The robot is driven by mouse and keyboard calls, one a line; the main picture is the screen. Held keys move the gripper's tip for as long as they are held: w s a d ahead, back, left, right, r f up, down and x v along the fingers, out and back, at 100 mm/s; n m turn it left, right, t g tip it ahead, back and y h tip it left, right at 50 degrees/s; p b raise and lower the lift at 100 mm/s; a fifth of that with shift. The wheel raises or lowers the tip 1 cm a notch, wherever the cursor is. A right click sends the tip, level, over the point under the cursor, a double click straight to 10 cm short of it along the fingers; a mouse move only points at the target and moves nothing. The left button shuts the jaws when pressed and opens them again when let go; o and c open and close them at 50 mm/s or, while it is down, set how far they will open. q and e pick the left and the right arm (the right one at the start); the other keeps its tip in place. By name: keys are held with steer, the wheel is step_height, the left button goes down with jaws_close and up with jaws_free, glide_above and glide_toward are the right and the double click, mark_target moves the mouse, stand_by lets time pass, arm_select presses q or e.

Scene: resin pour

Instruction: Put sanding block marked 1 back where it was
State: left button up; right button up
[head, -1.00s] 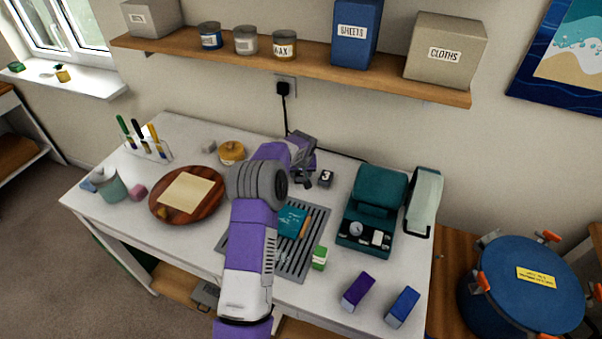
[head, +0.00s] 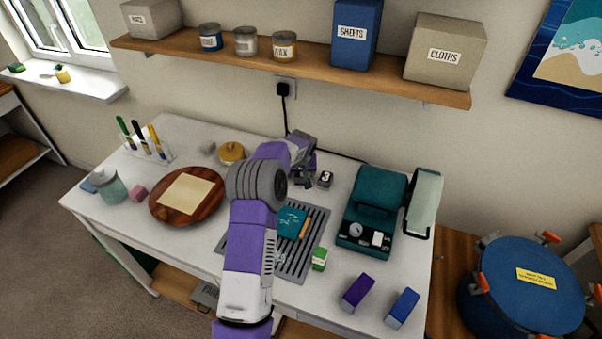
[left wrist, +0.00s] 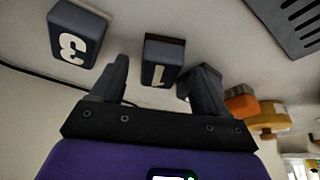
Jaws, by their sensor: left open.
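The sanding block marked 1 (left wrist: 163,62) is a small dark block with a pale numeral, resting on the white bench in the left wrist view. My left gripper (left wrist: 160,72) is open, with one finger on each side of this block; I cannot tell whether either finger touches it. In the head view my left gripper (head: 303,152) is at the back of the bench and the block marked 1 is not clearly visible. The sanding block marked 3 (left wrist: 77,34) stands beside it, also seen in the head view (head: 325,179). My right gripper is out of view.
A teal machine (head: 372,205) stands right of the gripper. A slotted grey mat (head: 262,262) lies under my arm. A yellow roll (head: 231,151) and a round wooden board (head: 162,215) are to the left. A shelf (head: 300,69) overhangs the back, and a cable runs along the wall.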

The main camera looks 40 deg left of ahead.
arm_select(q)
steer(key=v, duration=1.1)
steer(key=shift+r+p, duration=0.15)
steer(key=shift+p, duration=0.2)
